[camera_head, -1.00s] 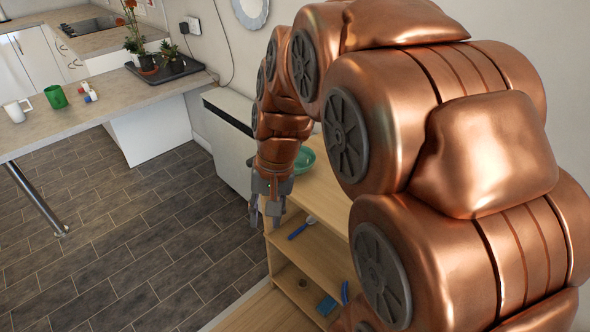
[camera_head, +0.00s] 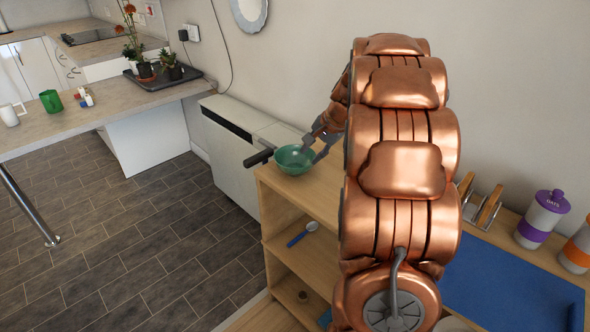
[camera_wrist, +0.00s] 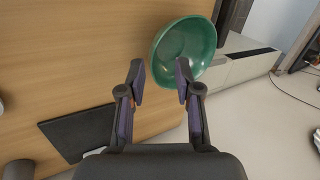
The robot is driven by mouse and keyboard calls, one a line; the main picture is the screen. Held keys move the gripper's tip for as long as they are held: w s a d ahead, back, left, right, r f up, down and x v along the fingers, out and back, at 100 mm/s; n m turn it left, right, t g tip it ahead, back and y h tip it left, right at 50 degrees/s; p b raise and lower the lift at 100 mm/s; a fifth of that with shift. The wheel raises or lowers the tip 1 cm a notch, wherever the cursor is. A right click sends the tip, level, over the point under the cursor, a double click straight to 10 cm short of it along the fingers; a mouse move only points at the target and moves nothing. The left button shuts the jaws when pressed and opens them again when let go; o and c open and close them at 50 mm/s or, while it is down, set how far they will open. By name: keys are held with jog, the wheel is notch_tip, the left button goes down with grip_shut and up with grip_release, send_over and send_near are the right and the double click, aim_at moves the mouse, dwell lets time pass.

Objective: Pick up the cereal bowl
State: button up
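The green cereal bowl (camera_head: 292,161) sits upright on top of the light wooden shelf unit (camera_head: 318,192), near its far left end. It looks empty. My gripper (camera_head: 314,147) is just right of the bowl, its fingers near the rim. In the wrist view my gripper (camera_wrist: 160,70) is open with nothing between its fingers. The bowl (camera_wrist: 183,46) lies ahead and to the right there, with its near rim close to the right fingertip. I cannot tell whether they touch.
A dark handle-like bar (camera_head: 258,157) juts out left of the bowl. A white heater (camera_head: 232,150) stands behind the shelf. A blue-handled brush (camera_head: 302,234) lies on a lower shelf. A blue mat (camera_head: 505,285) and canisters (camera_head: 542,219) are at right. A dark square (camera_wrist: 75,130) lies on the wood.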

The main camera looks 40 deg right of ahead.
aim_at(310, 164)
jog(key=f, duration=0.1)
jog(key=w+d+f, duration=0.1)
jog(key=d+f, duration=0.1)
jog(key=shift+w+m, duration=0.3)
jog(key=shift+d+x, duration=0.15)
jog(key=shift+x, duration=1.15)
jog(key=shift+d+x, duration=0.1)
jog(key=shift+x, duration=1.25)
jog(key=shift+s, duration=0.2)
jog(key=shift+c, duration=0.4)
grip_shut()
